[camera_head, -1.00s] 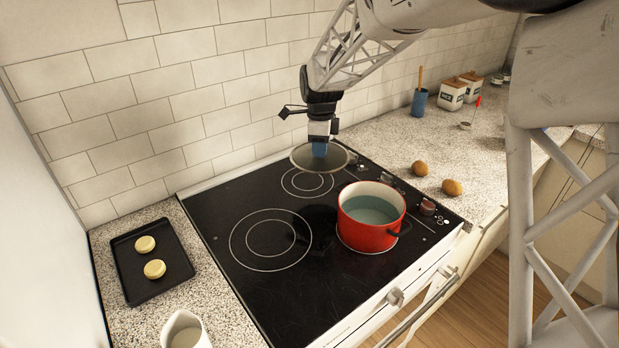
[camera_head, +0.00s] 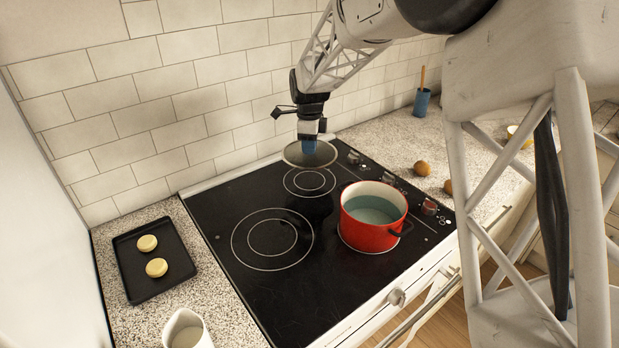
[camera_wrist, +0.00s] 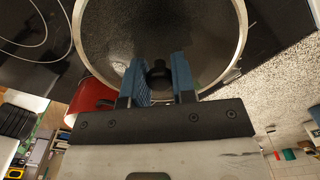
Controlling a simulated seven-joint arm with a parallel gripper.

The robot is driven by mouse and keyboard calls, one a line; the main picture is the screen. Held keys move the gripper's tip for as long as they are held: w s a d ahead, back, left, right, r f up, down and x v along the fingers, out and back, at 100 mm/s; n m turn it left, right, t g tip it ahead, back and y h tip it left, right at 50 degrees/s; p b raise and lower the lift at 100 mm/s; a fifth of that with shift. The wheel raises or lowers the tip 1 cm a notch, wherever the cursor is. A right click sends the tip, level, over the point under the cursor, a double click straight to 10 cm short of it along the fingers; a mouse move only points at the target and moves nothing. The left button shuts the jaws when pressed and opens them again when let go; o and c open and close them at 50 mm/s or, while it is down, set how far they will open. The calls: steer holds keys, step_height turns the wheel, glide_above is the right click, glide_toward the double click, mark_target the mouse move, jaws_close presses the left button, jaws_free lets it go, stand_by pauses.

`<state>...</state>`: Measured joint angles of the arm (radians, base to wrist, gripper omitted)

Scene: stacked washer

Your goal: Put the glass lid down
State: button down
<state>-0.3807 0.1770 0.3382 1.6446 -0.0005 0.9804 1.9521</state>
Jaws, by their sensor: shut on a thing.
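The round glass lid (camera_head: 296,155) has a light metal rim and is held over the back ring of the black stove. My gripper (camera_head: 309,148) is above the lid with its blue fingers pointing down. In the wrist view my gripper (camera_wrist: 158,82) is shut on the lid's dark knob (camera_wrist: 158,74), and the lid (camera_wrist: 120,28) fills the upper middle. I cannot tell how far the lid is above the stove top. The red pot (camera_head: 366,235) stands uncovered on the front right ring, with blue-green inside. It also shows partly behind the lid in the wrist view (camera_wrist: 88,98).
The stove (camera_head: 272,288) has a free large ring (camera_head: 272,238) at left. A black tray (camera_head: 135,285) with two pale round pieces and a white jug (camera_head: 186,331) are at left. Brown round items (camera_head: 422,168) lie on the right counter. The tiled wall is close behind my gripper.

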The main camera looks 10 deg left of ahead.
glide_above(309, 180)
steer(key=shift+f, duration=2.95)
steer(key=shift+s+f, duration=0.1)
steer(key=shift+f, duration=1.75)
steer(key=shift+f, duration=0.15)
steer(key=c, duration=0.9)
jaws_free()
steer(key=shift+c, duration=0.2)
step_height(309, 180, up, 12)
steer(key=shift+f, duration=0.1)
steer(key=shift+r, duration=0.25)
